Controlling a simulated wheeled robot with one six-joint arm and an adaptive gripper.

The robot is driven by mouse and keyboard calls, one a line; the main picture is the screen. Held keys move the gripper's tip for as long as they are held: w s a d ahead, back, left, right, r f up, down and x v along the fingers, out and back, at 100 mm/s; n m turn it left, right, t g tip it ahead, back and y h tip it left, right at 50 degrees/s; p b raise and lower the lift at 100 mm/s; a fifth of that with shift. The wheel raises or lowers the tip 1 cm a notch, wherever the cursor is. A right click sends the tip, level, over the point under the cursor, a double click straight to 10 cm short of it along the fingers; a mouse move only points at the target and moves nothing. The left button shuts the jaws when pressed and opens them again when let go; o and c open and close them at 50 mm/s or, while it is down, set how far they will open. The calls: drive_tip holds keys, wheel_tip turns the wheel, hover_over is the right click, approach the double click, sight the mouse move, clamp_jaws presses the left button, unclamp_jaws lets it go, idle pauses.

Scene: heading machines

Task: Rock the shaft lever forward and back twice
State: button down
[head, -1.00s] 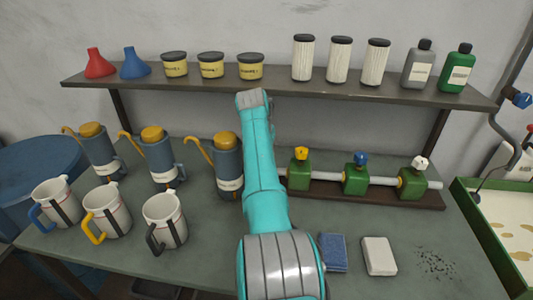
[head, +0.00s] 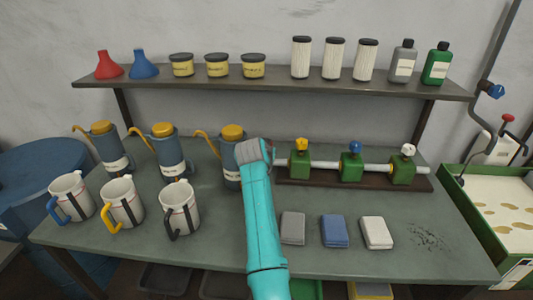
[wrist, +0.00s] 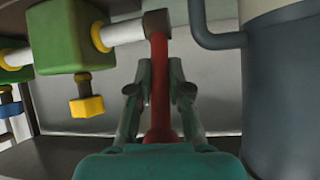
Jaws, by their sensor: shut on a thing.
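The shaft lever (wrist: 160,100) shows in the wrist view as a red bar joined to a dark block (wrist: 157,22) at the end of a pale shaft (wrist: 124,32). My gripper (wrist: 160,88) has one finger on each side of the red bar and is shut on it. In the head view my arm hides the lever and the gripper. There, the pale shaft (head: 325,166) runs through several green valve blocks (head: 300,165) with yellow, blue and white knobs, on a dark base board.
Blue-grey oil cans (head: 232,170) stand close left of my arm; one can's body (wrist: 283,95) fills the wrist view's right side. Mugs (head: 180,210) stand at front left. Sponges (head: 334,231) lie right of my arm. A loaded shelf (head: 270,90) hangs above.

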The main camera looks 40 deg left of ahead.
drive_tip(key=shift+s+d+f+t+y, duration=0.35)
drive_tip(key=shift+t+y, duration=0.2)
drive_tip(key=shift+t, duration=0.3)
drive_tip(key=shift+s+d+f+t+y, duration=0.2)
drive_tip(key=shift+s+f+t+y, duration=0.15)
drive_tip(key=shift+t+y, duration=0.35)
drive_tip(key=shift+s+t, duration=0.1)
drive_tip(key=shift+t, duration=0.15)
drive_tip(key=c, duration=1.1)
unclamp_jaws()
drive_tip(key=v, duration=1.2)
